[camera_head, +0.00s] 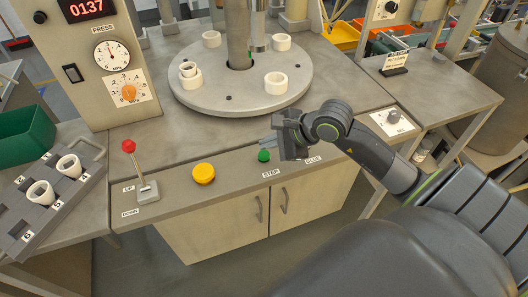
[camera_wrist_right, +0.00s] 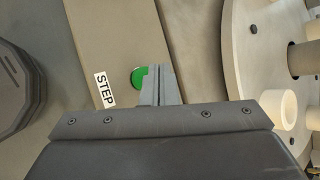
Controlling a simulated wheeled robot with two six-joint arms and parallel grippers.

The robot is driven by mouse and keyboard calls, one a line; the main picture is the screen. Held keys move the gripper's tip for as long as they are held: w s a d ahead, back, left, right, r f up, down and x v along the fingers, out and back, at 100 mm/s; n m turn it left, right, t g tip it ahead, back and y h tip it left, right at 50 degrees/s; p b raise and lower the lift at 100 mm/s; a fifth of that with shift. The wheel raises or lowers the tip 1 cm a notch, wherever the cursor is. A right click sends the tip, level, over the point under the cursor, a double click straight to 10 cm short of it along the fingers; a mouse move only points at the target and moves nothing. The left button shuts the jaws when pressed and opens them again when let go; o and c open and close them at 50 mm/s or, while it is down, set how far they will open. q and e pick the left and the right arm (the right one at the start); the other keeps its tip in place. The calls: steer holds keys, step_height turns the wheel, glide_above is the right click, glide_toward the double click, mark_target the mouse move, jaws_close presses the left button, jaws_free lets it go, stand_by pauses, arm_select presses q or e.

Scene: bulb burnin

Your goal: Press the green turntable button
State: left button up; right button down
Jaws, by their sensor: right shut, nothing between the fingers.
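The green button (camera_head: 263,156) sits on the front panel of the bench, above the STEP label (camera_head: 271,174). My right gripper (camera_head: 268,141) is shut and empty, with its fingertips just above and behind the button in the head view. In the right wrist view the shut fingers (camera_wrist_right: 156,72) overlap part of the green button (camera_wrist_right: 138,77); I cannot tell whether they touch it. The grey round turntable (camera_head: 240,101) lies behind, carrying several white rings, and its edge shows in the right wrist view (camera_wrist_right: 240,75). My left gripper is not in view.
A yellow button (camera_head: 204,173) and a red-knobbed lever (camera_head: 129,147) are on the panel to the left. The press cabinet (camera_head: 115,75) stands at the back left. A rack (camera_head: 50,199) with white cups is at far left. A dial box (camera_head: 391,122) is at right.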

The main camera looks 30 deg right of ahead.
mark_target(268, 155)
steer(key=shift+r+p, duration=1.2)
steer(key=shift+r, duration=1.1)
steer(key=shift+f, duration=0.1)
